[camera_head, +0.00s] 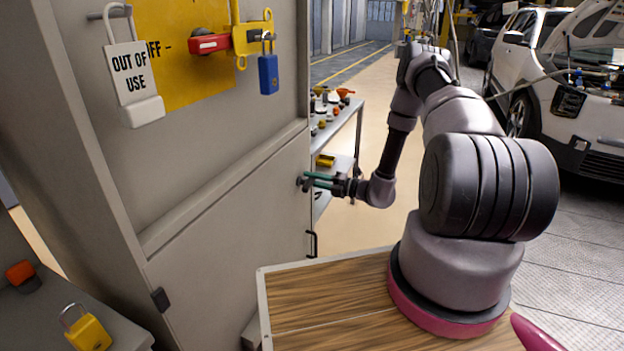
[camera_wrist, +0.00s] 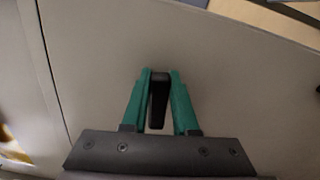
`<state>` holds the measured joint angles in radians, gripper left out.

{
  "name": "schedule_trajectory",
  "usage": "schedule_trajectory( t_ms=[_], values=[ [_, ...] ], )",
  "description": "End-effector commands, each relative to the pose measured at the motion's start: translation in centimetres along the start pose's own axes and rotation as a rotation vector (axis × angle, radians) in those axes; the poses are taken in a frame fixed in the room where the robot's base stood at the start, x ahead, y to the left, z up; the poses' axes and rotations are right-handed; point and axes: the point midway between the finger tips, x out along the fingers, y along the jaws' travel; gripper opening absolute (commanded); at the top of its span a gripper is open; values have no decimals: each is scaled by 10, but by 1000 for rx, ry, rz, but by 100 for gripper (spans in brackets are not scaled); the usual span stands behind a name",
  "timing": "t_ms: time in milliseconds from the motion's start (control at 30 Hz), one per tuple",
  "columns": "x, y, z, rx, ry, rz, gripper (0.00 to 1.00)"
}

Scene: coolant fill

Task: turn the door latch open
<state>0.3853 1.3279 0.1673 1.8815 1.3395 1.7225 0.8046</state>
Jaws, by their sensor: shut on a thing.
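The grey cabinet door (camera_head: 235,220) carries a small dark latch (camera_head: 303,183) near its right edge. In the wrist view the latch (camera_wrist: 159,98) is a black bar lying between the green fingers, roughly along them. My gripper (camera_head: 315,180) reaches the door from the right, with its green fingertips at the latch. In the wrist view my gripper (camera_wrist: 159,85) is shut on the latch, a finger on each side. The latch's pivot is hard to make out.
A black pull handle (camera_head: 312,244) is below the latch. Above hang an out-of-use tag (camera_head: 130,75), a red switch handle (camera_head: 210,42) and a blue padlock (camera_head: 268,74). A yellow padlock (camera_head: 86,330) sits at the lower left. A cart (camera_head: 345,125) with small items stands behind the cabinet.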

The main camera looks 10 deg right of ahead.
Motion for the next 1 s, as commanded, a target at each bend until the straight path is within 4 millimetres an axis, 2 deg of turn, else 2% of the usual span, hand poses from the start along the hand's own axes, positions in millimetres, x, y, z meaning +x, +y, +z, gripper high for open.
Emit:
schedule_trajectory(
  t_ms=[300,867,900,933,1000],
  values=[
    [0,-4,1,121,-2,0,0],
    [-1,-4,1,147,-3,-1,0],
    [-1,-4,1,147,-3,-1,43],
    [-1,-4,1,147,-2,-1,54],
    [0,-4,0,147,-2,-1,57]
  ],
)
